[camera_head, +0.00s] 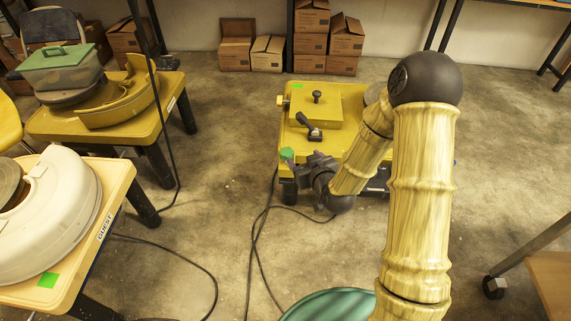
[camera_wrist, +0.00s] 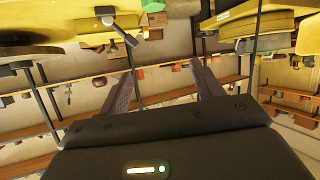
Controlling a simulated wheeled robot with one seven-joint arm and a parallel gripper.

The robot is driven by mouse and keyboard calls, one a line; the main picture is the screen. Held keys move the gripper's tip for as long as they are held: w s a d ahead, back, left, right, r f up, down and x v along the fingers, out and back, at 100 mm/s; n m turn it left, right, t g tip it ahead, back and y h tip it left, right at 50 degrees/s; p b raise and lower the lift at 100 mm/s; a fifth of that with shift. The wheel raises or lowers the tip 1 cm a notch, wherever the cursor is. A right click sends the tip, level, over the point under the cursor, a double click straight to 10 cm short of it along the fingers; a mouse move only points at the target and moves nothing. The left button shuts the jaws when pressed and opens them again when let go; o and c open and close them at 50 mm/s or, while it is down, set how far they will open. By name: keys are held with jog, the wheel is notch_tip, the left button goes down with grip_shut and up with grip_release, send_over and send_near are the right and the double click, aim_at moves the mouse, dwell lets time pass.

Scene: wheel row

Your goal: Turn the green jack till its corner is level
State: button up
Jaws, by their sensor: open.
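The green jack (camera_head: 287,153) is a small green knob at the near left corner of the yellow table (camera_head: 350,147). In the wrist view a green piece (camera_wrist: 152,5), which looks like the jack, shows at the top edge, beyond the fingertips and between their lines. My gripper (camera_head: 299,163) is right beside the jack in the head view; it also shows in the wrist view (camera_wrist: 160,78) with its two fingers wide apart and nothing between them. I cannot tell whether the fingers touch the jack, nor how the corner tilts. My arm hides the table's right part.
A black-handled clamp (camera_head: 312,130) and a plate with a black knob (camera_head: 317,97) are on the yellow table. Black cables (camera_head: 262,225) lie on the floor to its left. A cream table (camera_head: 95,225) and another yellow table (camera_head: 160,125) stand left. Cardboard boxes (camera_head: 312,45) are behind.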

notch_tip(320, 180, down, 15)
jog(key=w+a+m+t+b, duration=0.1)
jog(key=t+b, duration=0.3)
jog(key=b, duration=0.9)
jog(key=shift+a+r+m+t, duration=0.2)
jog(key=shift+a+m+t, duration=0.05)
jog(key=shift+m+t, duration=0.05)
jog(key=shift+r, duration=0.1)
jog(key=shift+w, duration=0.1)
